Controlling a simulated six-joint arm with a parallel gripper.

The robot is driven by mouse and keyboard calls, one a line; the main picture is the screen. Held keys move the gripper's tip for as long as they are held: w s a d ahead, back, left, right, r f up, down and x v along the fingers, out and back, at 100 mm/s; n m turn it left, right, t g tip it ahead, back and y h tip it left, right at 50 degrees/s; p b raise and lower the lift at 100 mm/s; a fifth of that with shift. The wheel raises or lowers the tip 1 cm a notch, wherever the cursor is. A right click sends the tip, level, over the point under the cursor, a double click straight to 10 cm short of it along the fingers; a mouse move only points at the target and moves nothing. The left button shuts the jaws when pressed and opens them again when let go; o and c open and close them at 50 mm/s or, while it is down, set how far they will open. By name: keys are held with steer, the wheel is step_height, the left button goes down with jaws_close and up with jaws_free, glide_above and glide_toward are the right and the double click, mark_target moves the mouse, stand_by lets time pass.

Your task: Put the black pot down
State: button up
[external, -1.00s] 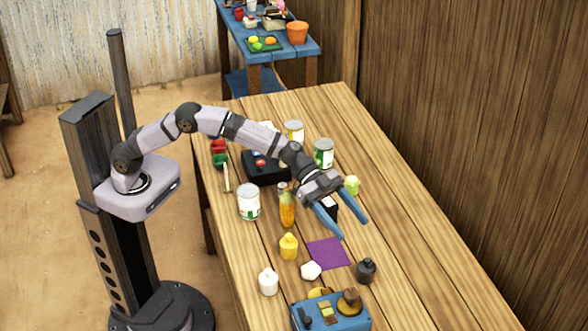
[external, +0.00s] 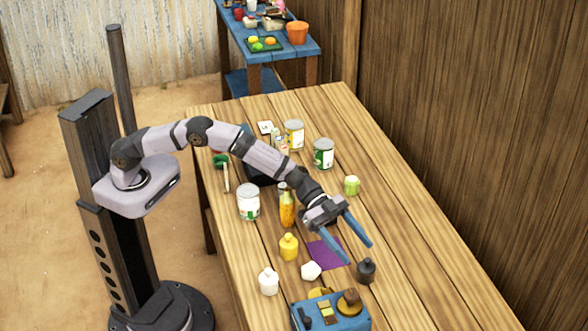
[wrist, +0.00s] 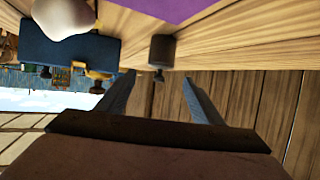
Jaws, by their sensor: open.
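The black pot (external: 366,271) stands upright on the wooden table, just right of the purple mat (external: 318,250) and apart from it. It also shows in the wrist view (wrist: 162,51), upside down, between and beyond my fingertips. My gripper (external: 360,254) is open and empty, with its fingers pointing down toward the pot from above and behind it. In the wrist view both blue fingers (wrist: 158,76) are spread wide and nothing is between them. I cannot tell whether a fingertip touches the pot.
A blue balance box (external: 332,312) stands at the table's front. A white piece (external: 311,270), a white pot (external: 268,281) and a yellow pot (external: 288,247) are left of the black pot. A green pot (external: 351,186) and cans stand farther back. The table's right side is clear.

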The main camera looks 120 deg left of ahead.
mark_target(362, 262)
steer(key=shift+p+x, duration=1.2)
steer(key=shift+x, duration=1.15)
steer(key=shift+c, duration=0.3)
jaws_close()
steer(key=shift+r, duration=0.15)
